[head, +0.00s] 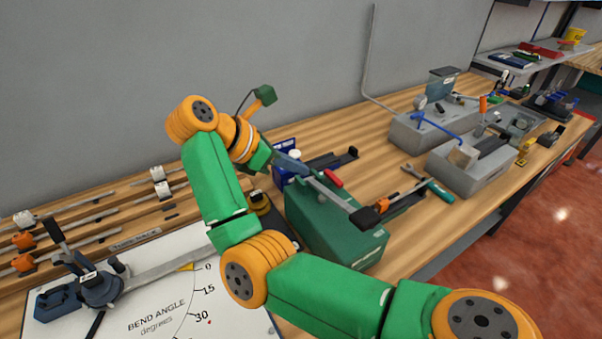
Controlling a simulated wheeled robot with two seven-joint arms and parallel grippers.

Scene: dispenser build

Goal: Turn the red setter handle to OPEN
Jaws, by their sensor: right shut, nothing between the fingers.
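A small red handle (333,178), which looks like the setter handle, shows at the top of a green block-shaped fixture (330,232) on the bench. A metal bar with a dark end (368,216) runs across the top of this fixture. My right gripper (292,165) is just left of the red handle, above the fixture's far left part. It is shut and empty. I cannot tell whether it touches anything there. My right forearm hides part of the fixture's left side. No OPEN marking is readable. My left gripper is not in view.
A white bend-angle board (150,318) with a metal arm lies at the lower left. Rods with clamps (160,190) lie behind it. A blue box (284,150) stands behind the fixture. Grey machine blocks (470,170) stand at the right. A green-handled tool (440,190) lies near the bench's front edge.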

